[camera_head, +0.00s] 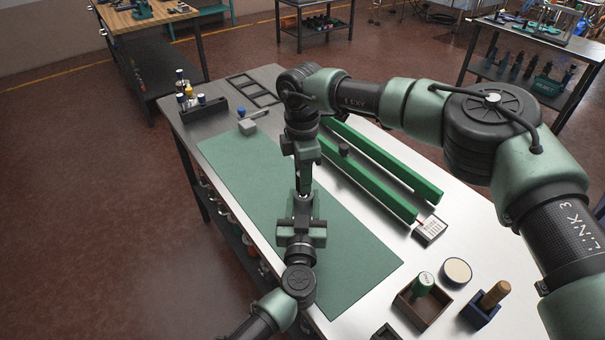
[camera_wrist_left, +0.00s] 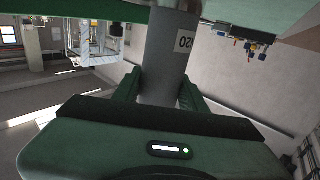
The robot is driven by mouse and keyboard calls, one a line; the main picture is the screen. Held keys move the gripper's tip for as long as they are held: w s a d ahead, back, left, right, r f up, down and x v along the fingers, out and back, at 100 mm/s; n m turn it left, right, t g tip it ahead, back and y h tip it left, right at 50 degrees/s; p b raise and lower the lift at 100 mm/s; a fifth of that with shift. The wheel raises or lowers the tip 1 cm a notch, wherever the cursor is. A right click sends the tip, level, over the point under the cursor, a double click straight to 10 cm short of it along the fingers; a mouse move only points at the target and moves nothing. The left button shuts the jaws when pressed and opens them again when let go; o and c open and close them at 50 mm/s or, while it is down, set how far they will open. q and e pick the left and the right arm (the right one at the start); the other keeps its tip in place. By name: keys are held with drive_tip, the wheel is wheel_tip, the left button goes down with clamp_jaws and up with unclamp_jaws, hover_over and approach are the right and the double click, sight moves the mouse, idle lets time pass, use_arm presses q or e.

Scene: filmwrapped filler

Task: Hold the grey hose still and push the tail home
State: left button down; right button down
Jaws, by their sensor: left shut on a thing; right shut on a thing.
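The grey hose (camera_wrist_left: 165,55) stands between the two green fingers of my left gripper (camera_wrist_left: 160,88) in the left wrist view, with a small white label near its upper part. In the head view my left gripper (camera_head: 302,212) comes up from the bottom, over the green mat, and its hold on the hose is mostly hidden. My right gripper (camera_head: 303,182) reaches down from above, in line with the left one and very close to it. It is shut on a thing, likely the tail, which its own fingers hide. I cannot tell how far the tail sits in the hose.
The green mat (camera_head: 240,165) covers the bench's left part. Two long green rails (camera_head: 370,186) lie right of the grippers. A bottle rack (camera_head: 205,110) stands far left.

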use_arm(q)
drive_tip(key=shift+s+d+f, duration=0.15)
drive_tip(key=shift+f, duration=0.1)
use_arm(e)
drive_tip(key=shift+f, duration=0.85)
drive_tip(key=c, duration=0.9)
unclamp_jaws()
drive_tip(key=shift+c, duration=0.2)
drive_tip(key=shift+r, duration=0.1)
drive_tip(key=r, duration=1.2)
drive_tip(key=shift+s+a, duration=0.1)
drive_tip(key=shift+a, duration=0.1)
use_arm(q)
drive_tip(key=c, duration=0.7)
unclamp_jaws()
drive_tip(key=shift+d+r, duration=0.1)
use_arm(e)
drive_tip(key=shift+d+f, duration=0.1)
drive_tip(key=shift+d, duration=0.1)
